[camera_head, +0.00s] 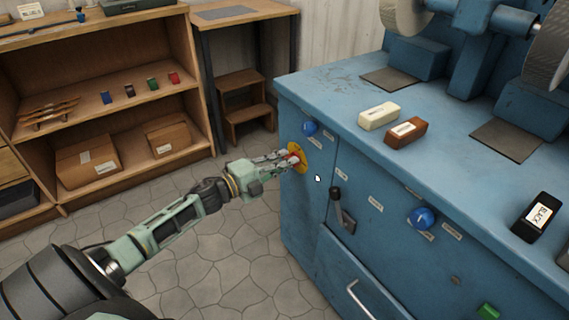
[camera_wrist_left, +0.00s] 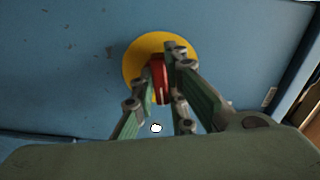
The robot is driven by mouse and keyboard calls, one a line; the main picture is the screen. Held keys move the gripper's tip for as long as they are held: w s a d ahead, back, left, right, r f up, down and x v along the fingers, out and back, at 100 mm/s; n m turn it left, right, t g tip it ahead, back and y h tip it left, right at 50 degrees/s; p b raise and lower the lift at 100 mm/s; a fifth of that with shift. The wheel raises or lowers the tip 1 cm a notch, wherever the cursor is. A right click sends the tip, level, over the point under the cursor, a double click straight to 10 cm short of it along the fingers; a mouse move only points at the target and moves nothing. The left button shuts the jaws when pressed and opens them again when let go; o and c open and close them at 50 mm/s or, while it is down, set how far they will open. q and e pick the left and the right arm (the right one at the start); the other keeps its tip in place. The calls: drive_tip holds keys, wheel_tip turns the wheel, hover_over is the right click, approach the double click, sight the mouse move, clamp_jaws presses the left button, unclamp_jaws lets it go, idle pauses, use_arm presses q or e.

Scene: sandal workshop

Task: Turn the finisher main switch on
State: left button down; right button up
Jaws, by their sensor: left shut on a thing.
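The finisher is a blue cabinet (camera_head: 300,220) on the right of the head view. Its main switch is a red handle on a yellow disc (camera_head: 303,157) on the front, near the left edge. In the left wrist view the yellow disc (camera_wrist_left: 134,62) and red handle (camera_wrist_left: 156,72) are in the upper middle. My left gripper (camera_head: 291,158) is shut on the red handle, with a finger on each side of it. The fingers hide part of the handle. My right gripper is not in view.
Blue knobs (camera_head: 421,218) and a black lever (camera_head: 336,196) are on the cabinet front. Cream (camera_head: 379,115) and brown (camera_head: 406,132) blocks and a black block (camera_head: 537,217) lie on top. Wooden shelves (camera_head: 95,120) stand at the left. The floor between is clear.

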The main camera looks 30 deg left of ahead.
use_arm(q)
drive_tip(key=shift+m, duration=1)
drive_tip(key=c, duration=1.8)
unclamp_jaws()
drive_tip(key=shift+o, duration=0.2)
drive_tip(key=v, duration=1.2)
